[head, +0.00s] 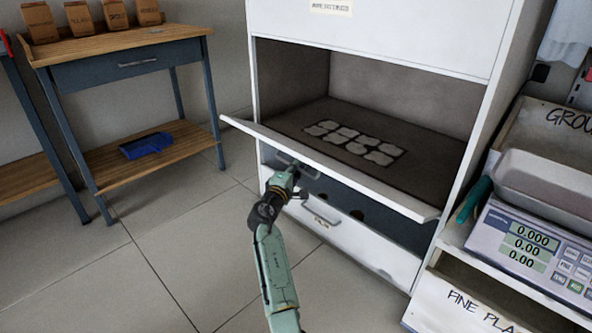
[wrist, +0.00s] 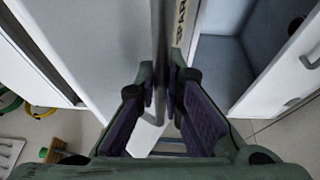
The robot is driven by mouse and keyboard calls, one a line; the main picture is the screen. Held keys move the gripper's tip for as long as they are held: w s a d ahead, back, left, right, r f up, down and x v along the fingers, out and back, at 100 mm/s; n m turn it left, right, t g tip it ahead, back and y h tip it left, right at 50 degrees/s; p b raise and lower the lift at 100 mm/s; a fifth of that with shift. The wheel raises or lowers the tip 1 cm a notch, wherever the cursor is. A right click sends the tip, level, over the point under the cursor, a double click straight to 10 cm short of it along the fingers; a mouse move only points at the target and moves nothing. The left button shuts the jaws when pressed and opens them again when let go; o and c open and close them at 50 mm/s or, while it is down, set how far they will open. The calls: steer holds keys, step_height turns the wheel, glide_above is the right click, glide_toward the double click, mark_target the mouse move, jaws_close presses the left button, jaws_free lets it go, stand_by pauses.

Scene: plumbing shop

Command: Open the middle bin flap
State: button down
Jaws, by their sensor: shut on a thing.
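The middle bin flap (head: 380,193) of the white cabinet is swung down and out, with its front edge standing well away from the cabinet. The dark bin behind it is open to view, with a pale patterned panel (head: 353,143) on its floor. My gripper (head: 293,167) is under the flap's outer part, at a handle on its underside. In the wrist view my gripper (wrist: 165,96) is shut on a thin part beside a pale panel (wrist: 112,50).
The top flap (head: 390,32) is shut. A lower flap with a handle (head: 325,216) stands partly open below. A bench (head: 120,58) is at the left, and a shelf with a scale (head: 522,245) is close at the right. The floor between is clear.

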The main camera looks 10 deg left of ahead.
steer(key=shift+a+r, duration=0.1)
steer(key=shift+r, duration=0.2)
steer(key=c, duration=2)
jaws_free()
steer(key=shift+o, duration=0.2)
